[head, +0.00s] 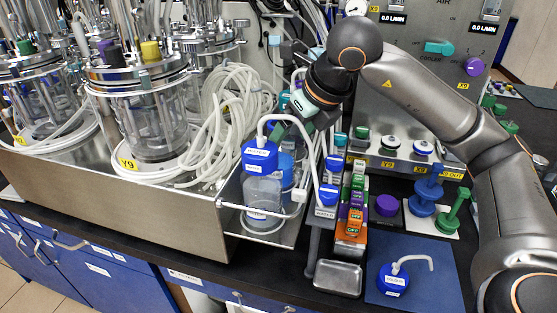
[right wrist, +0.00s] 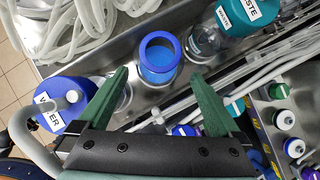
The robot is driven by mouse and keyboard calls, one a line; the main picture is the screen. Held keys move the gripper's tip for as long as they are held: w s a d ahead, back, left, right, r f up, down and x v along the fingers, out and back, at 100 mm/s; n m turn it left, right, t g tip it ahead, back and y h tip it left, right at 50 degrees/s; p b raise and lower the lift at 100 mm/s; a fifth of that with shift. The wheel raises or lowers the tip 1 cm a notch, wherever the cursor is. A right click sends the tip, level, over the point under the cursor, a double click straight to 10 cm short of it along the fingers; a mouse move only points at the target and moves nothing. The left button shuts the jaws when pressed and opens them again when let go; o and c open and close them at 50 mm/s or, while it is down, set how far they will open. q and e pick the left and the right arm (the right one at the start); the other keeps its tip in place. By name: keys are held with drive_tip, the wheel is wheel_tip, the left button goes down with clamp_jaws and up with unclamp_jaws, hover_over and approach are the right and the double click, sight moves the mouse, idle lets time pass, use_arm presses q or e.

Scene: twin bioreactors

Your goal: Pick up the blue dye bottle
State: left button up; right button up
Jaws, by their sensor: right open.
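The blue dye bottle (right wrist: 158,62) shows in the right wrist view as an open bottle with a blue collar and blue inside. It stands in the metal holder between the water bottle and the waste bottle. In the head view the dye bottle (head: 286,168) is partly hidden behind the water bottle. My right gripper (head: 298,112) is above it, pointing down. In the right wrist view its green fingers (right wrist: 160,75) are open and spread to either side of the bottle, with nothing between them gripped. My left gripper is not in view.
The water bottle (head: 262,190), with a blue cap and bent tube, stands close beside it. The teal-capped waste bottle (right wrist: 215,30) is on the other side. A blue spouted cap (head: 393,280) sits on the blue mat (head: 430,255). Coiled white tubing (head: 235,110) hangs nearby.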

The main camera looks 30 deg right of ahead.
sight(281, 154)
drive_tip(key=shift+s+x, duration=0.15)
drive_tip(key=shift+x, duration=1.35)
drive_tip(key=shift+s+x, duration=0.1)
drive_tip(key=shift+x, duration=1.4)
drive_tip(key=shift+f, duration=0.1)
drive_tip(key=c, duration=1.5)
drive_tip(key=shift+c, duration=0.3)
